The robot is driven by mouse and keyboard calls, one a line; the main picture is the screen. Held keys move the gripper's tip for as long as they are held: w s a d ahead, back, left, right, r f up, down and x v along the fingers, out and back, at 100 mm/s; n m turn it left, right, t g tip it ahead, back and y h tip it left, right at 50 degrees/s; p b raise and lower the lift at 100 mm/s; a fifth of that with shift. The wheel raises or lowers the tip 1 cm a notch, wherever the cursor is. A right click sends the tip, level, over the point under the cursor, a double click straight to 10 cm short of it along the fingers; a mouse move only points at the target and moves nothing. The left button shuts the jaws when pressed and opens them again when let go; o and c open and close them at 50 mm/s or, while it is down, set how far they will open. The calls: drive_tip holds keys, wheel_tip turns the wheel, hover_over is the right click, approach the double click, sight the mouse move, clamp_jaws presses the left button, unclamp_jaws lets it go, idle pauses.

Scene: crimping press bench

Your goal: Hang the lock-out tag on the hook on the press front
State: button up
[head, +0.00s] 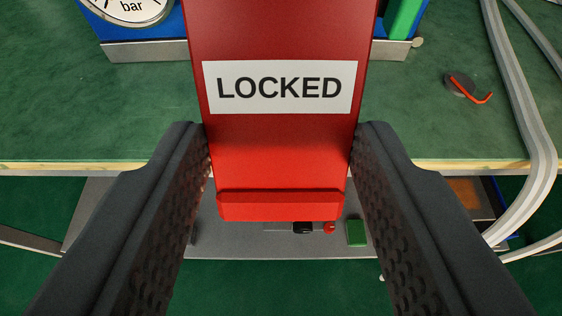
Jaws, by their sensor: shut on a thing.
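My gripper (281,150) is shut on the red lock-out tag (280,150), with one dark ridged finger on each side of it. The tag has a white label reading LOCKED and a raised red lip at its near end. Its far end runs out of the top of the picture, so any hole there is out of sight. A small bent red hook (470,88) on a dark round base shows at the upper right, apart from the tag, against the green surface. I cannot tell how the hook is fixed.
A blue unit with a round bar gauge (130,8) is at the top, partly behind the tag. Grey hoses (520,100) run down the right side. A pale edge (90,166) bounds the green surface (80,100). Below lies a grey plate with a green block (356,232).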

drive_tip(key=shift+w+f, duration=0.15)
drive_tip(key=shift+w, duration=1.4)
drive_tip(key=shift+w+f, duration=0.1)
drive_tip(key=shift+w, duration=1.4)
drive_tip(key=shift+w+f, duration=0.55)
drive_tip(key=shift+w, duration=0.15)
drive_tip(key=o, duration=1)
drive_tip(key=shift+o, duration=0.2)
drive_tip(key=v, duration=1.7)
